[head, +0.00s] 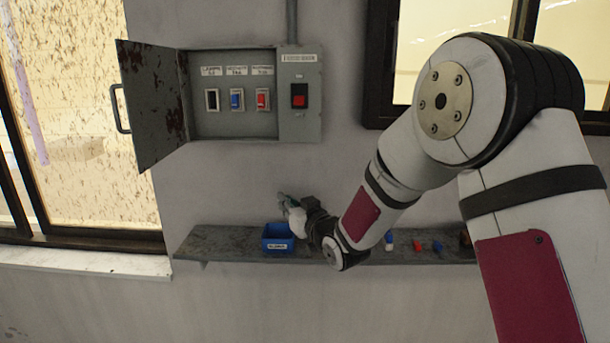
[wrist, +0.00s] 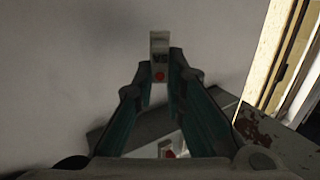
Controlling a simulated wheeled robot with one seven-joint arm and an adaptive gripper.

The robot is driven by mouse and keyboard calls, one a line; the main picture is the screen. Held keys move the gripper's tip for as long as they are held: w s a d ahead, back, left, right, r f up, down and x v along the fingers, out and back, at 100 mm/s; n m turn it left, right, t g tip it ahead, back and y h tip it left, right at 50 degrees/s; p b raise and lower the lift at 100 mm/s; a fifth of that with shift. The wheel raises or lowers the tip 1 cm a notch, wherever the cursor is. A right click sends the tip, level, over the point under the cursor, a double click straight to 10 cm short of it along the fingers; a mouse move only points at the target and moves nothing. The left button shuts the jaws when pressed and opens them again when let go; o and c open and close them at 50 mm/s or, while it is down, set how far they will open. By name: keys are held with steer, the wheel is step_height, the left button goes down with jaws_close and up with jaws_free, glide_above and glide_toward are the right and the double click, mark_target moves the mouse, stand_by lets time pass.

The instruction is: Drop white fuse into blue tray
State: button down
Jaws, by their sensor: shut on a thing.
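My gripper (head: 284,198) is in front of the wall, a little above the blue tray (head: 278,238). In the wrist view my gripper (wrist: 160,82) has its teal fingers closed on the white fuse (wrist: 159,58), which has dark lettering and a red dot. The fuse stands out past the fingertips. I cannot make it out clearly in the head view. The tray has a white label on its front and sits on the shelf. The wrist view does not show the tray.
The grey shelf (head: 220,242) runs along the wall. A blue-and-white fuse (head: 389,241) and red pieces (head: 418,246) lie on it to the right. Above hangs an open fuse box (head: 235,122) with its door (head: 152,105) swung left. A window (head: 80,120) is at left.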

steer(key=shift+f+b, duration=0.6)
steer(key=shift+f, duration=1.95)
steer(key=c, duration=1.6)
jaws_free()
steer(key=shift+o, duration=0.2)
steer(key=v, duration=1.2)
steer(key=shift+d, duration=0.1)
